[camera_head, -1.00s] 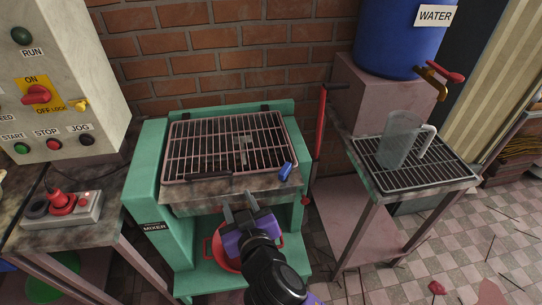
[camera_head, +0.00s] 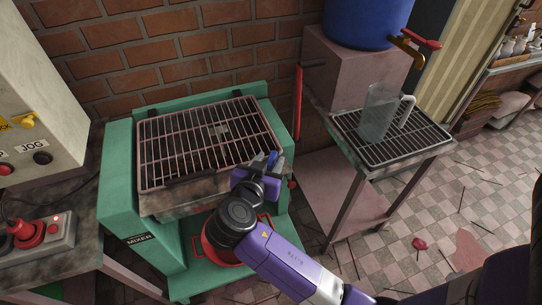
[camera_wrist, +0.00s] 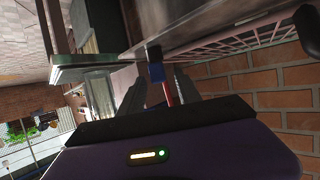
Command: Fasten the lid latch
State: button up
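The green mixer (camera_head: 115,200) stands against the brick wall, with its wire-grid lid (camera_head: 210,140) lying down over the top. The blue-handled lid latch (camera_head: 271,158) is at the lid's front right corner. It is partly hidden by my gripper (camera_head: 268,163) in the head view. In the wrist view the blue latch handle (camera_wrist: 156,73) shows ahead, between the two fingers of my gripper (camera_wrist: 158,86). The fingers are apart, one on each side of the handle. I cannot tell whether either finger touches it.
A red pot (camera_head: 208,250) sits on the mixer's lower shelf, behind my arm. To the right, a metal rack (camera_head: 420,140) holds a clear jug (camera_head: 378,115) below the blue water barrel (camera_head: 365,22). A control box (camera_head: 45,95) stands at the left.

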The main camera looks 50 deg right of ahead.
jog(key=shift+x, duration=1.1)
grip_shut()
